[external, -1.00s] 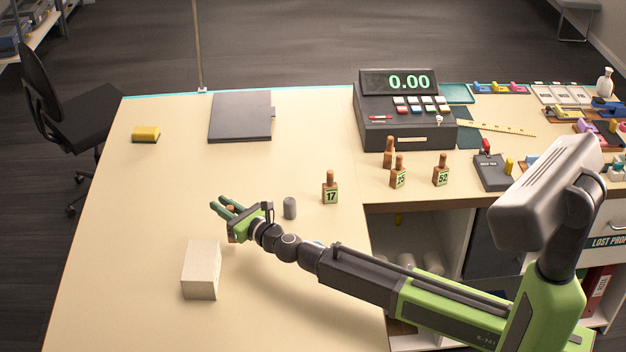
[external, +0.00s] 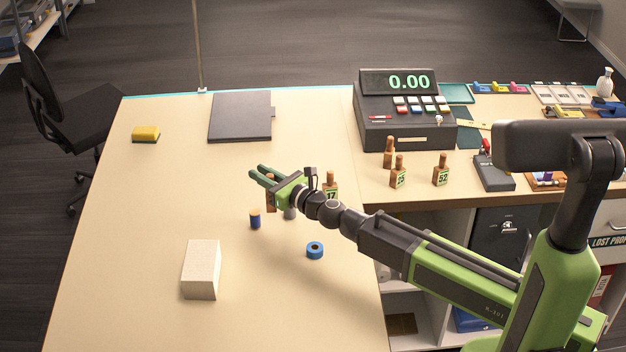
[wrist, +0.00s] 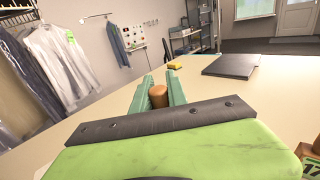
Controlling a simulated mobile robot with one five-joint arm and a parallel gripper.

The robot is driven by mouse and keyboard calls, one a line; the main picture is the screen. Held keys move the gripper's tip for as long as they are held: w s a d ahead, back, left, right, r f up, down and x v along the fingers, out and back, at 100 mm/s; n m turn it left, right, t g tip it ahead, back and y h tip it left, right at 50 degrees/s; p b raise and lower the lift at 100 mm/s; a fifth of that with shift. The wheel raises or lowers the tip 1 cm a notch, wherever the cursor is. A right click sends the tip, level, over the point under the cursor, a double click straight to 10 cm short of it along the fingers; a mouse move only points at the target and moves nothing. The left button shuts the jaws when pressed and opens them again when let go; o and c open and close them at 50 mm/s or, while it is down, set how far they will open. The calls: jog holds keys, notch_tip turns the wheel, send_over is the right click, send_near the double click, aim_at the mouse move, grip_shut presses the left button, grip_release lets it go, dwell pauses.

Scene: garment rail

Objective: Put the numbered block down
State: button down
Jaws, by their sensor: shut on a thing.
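My gripper (external: 268,178) is shut on a brown wooden block with a knob, the held block (external: 270,200). In the wrist view its round brown top (wrist: 158,96) sits between the two green fingers. Its number is not readable, and I cannot tell whether its base touches the counter. Block 17 (external: 331,188) stands just right of my gripper, partly hidden by my wrist. Block 25 (external: 398,175), block 52 (external: 441,172) and a block with no readable number (external: 389,153) stand upright together farther right.
A grey cylinder (external: 290,213) is partly behind my wrist. A blue cylinder (external: 255,220), a blue tape roll (external: 315,250) and a pale box (external: 202,269) are nearer the front. A folder (external: 240,117), sponge (external: 146,134) and till (external: 404,125) stand behind. The left counter is mostly clear.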

notch_tip(320, 180, up, 14)
jog(key=s+a+r+n+g+y+p, duration=0.1)
jog(key=s+a+n+g+y+p, duration=0.15)
jog(key=p, duration=1.15)
jog(key=w+d+f+n+g+y+b, duration=0.1)
jog(key=w+d+f+n+g+b, duration=0.3)
jog(key=w+d, duration=0.7)
jog(key=w+d+f+n+g+y+b, duration=0.15)
jog(key=w+d+f+g+b, duration=0.35)
jog(key=w+d, duration=0.6)
jog(key=w+d+f+m+t+b, duration=0.1)
jog(key=w+d+f+t, duration=0.1)
jog(key=d, duration=1.1)
jog(key=w+d+f+m+t+b, duration=0.1)
jog(key=w+d+f+b, duration=0.1)
jog(key=d, duration=1.1)
jog(key=w+d+f+m+t+h+b, duration=0.1)
jog(key=w+d, duration=0.3)
jog(key=d, duration=0.9)
jog(key=shift+w+d+f+m+t+b, duration=0.25)
jog(key=shift+f+t+b, duration=0.2)
jog(key=shift+t+b, duration=0.35)
